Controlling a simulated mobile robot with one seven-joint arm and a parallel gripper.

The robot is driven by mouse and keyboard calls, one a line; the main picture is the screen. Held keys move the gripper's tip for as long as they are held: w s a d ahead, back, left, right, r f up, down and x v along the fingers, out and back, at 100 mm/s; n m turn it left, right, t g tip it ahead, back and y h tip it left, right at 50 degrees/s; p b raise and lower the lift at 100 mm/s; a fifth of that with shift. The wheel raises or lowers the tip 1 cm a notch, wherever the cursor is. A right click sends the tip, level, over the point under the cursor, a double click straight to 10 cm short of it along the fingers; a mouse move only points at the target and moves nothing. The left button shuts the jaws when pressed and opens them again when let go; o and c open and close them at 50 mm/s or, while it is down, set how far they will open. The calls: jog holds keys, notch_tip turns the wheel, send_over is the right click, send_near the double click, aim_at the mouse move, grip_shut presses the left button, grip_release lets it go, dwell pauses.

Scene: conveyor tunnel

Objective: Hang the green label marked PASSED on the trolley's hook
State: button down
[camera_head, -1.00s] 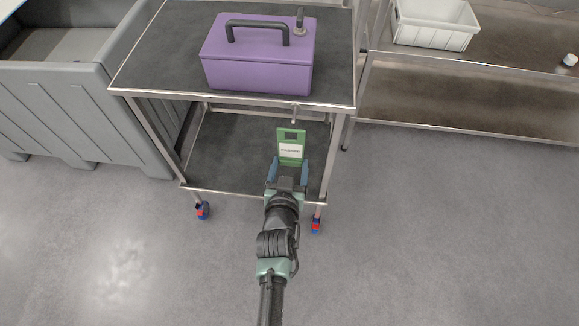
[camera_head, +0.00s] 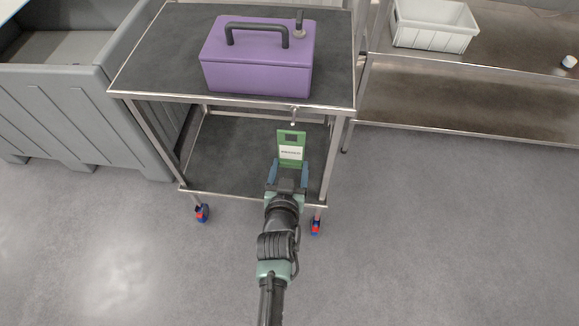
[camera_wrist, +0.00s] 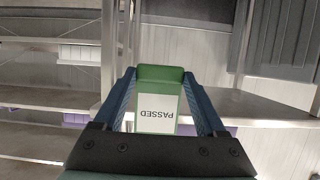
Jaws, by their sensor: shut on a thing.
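The green label (camera_head: 291,146) has a slot near its top and a white panel; in the wrist view the label (camera_wrist: 160,75) reads PASSED upside down. My gripper (camera_head: 288,174) is shut on its lower part, one blue finger at each side. The wrist view shows the gripper (camera_wrist: 165,105) around it too. The trolley (camera_head: 140,92) has a dark top and a lower shelf. Its small metal hook (camera_head: 293,115) hangs at the front edge of the top, towards the right. The label's top is just below the hook in the head view; I see no contact between them.
A purple box (camera_head: 256,70) with a black handle stands on the trolley's top. A grey bin (camera_head: 85,115) stands close on the left. A steel shelf unit (camera_head: 450,110) with a white crate (camera_head: 432,38) is on the right. The floor in front is clear.

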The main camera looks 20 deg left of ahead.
aim_at(292, 154)
jog(key=shift+w, duration=0.1)
jog(key=shift+w+a+b, duration=0.25)
jog(key=shift+w, duration=0.6)
jog(key=shift+w+a+b, duration=0.2)
jog(key=shift+w+a, duration=0.1)
jog(key=shift+w, duration=0.55)
jog(key=shift+w+a+b, duration=0.25)
jog(key=shift+w, duration=0.6)
jog(key=shift+f+b, duration=0.85)
grip_release()
jog(key=shift+s, duration=0.1)
jog(key=p+v, duration=0.1)
jog(key=v, duration=1.2)
jog(key=shift+p, duration=0.3)
